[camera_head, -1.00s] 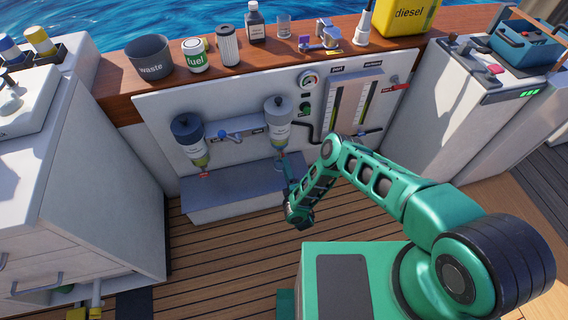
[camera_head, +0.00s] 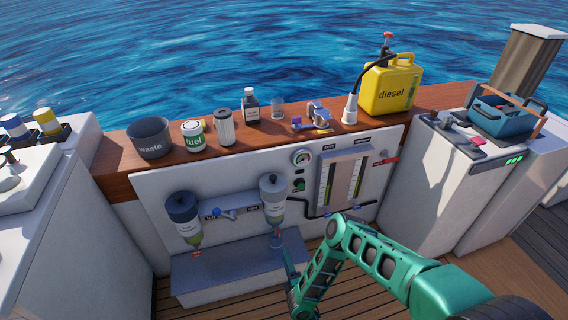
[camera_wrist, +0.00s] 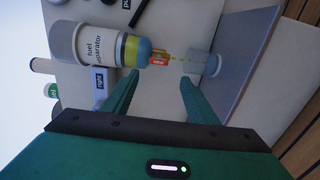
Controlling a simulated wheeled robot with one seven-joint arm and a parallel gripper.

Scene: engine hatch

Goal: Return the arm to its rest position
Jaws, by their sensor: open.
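My arm reaches from the lower right toward the hatch panel in the head view. My gripper (camera_wrist: 158,88) is open and empty, with its two green fingers apart in the wrist view. Beyond the fingertips are the right-hand fuel separator (camera_wrist: 92,45), its red drain (camera_wrist: 158,61) and a small cup (camera_wrist: 203,64). A thin yellowish line shows between the drain and the cup. In the head view this separator (camera_head: 272,190) hangs on the panel above the cup (camera_head: 276,241) on a grey ledge (camera_head: 225,272). The gripper is close to the ledge's right end; its fingertips are hard to make out there.
A second separator (camera_head: 184,212) hangs at left. The wooden shelf (camera_head: 240,148) above holds a waste pot (camera_head: 150,137), fuel can (camera_head: 193,136), filter (camera_head: 224,127), bottle (camera_head: 250,104) and yellow diesel canister (camera_head: 392,84). White cabinets (camera_head: 75,225) stand at left and right (camera_head: 425,185).

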